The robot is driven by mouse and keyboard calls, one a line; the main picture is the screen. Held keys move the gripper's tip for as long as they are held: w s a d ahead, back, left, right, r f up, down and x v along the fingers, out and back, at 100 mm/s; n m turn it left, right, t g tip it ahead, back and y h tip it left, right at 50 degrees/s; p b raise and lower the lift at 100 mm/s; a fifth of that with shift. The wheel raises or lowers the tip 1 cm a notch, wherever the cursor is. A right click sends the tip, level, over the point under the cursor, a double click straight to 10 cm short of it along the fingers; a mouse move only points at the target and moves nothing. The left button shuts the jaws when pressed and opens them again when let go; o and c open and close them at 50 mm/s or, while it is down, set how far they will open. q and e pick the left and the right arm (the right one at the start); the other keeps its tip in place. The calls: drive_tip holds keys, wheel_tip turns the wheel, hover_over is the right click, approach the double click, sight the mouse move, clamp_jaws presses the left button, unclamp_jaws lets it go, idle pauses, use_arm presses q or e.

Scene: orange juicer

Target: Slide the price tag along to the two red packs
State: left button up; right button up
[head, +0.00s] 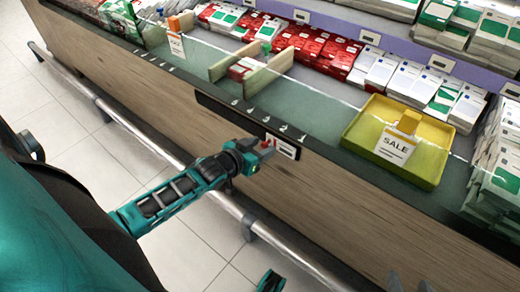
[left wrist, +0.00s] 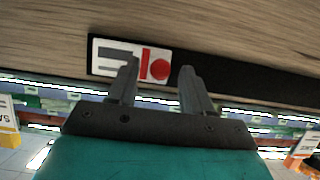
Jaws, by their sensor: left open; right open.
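The price tag (head: 283,147) is a white card with dark bars and a red mark, on the black rail (head: 232,110) along the counter's front, near the rail's right end. It also shows upside down in the left wrist view (left wrist: 114,51). My left gripper (head: 268,149) is open at the tag; in the left wrist view one finger overlaps the tag and the other is beside it over the bare rail. Contact cannot be told. The red packs (head: 241,69) lie between two wooden dividers, further left along the counter. My right gripper (head: 410,286) is open at the bottom edge, partly cut off.
A yellow-green tray (head: 437,165) with a SALE sign (head: 395,147) stands to the right. An orange-topped sign (head: 176,42) stands at the left. Rows of packs fill the back. A metal bar (head: 227,207) runs low along the counter. The rail left of the tag is clear.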

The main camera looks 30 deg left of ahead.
use_arm(q)
clamp_jaws()
idle(0.5)
